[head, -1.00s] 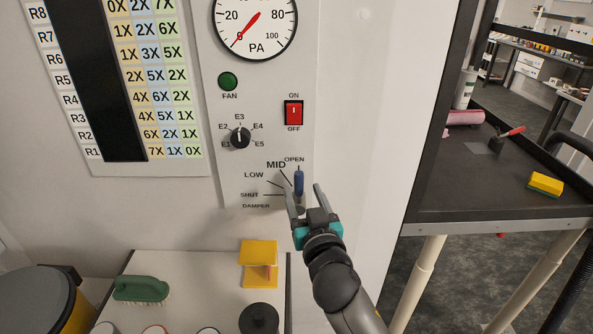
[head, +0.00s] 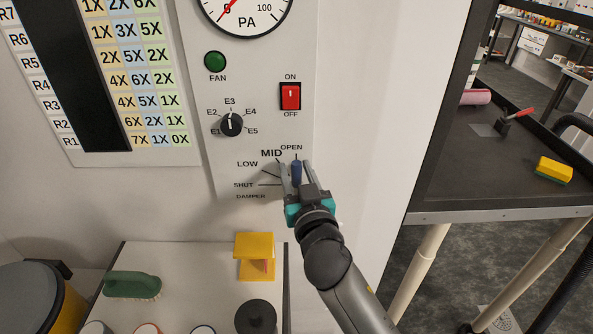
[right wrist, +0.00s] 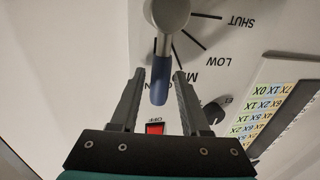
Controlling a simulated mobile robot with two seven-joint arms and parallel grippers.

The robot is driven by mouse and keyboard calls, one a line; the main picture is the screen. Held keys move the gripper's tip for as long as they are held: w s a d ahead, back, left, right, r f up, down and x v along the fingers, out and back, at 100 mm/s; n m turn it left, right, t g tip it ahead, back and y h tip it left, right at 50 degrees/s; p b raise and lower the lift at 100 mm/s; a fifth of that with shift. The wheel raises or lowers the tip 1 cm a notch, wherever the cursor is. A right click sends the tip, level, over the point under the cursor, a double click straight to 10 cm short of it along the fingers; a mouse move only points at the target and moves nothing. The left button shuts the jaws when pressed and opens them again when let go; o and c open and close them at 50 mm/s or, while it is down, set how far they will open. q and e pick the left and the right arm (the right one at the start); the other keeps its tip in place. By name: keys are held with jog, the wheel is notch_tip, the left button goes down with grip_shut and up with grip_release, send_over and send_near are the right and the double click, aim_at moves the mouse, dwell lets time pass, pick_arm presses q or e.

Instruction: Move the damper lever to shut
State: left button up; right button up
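The damper lever (head: 297,172) has a blue handle and points up at the OPEN mark on the panel's damper scale (head: 262,184). In the right wrist view the lever (right wrist: 160,80) shows its blue grip and grey pivot. My right gripper (head: 297,176) is at the lever, with one finger on each side of the blue handle. In the right wrist view the right gripper (right wrist: 158,88) is open, with a visible gap between each finger and the handle. The SHUT mark (head: 243,185) is at the lower left of the scale. My left gripper is not in view.
Above the lever are a red switch (head: 290,96), a black selector knob (head: 231,125) and a green fan button (head: 215,62). Below, a bench (head: 190,262) holds a green brush (head: 133,285) and a yellow stand (head: 254,255). A dark cart (head: 450,185) stands at right.

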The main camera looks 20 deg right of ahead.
grip_shut()
dwell(1.1)
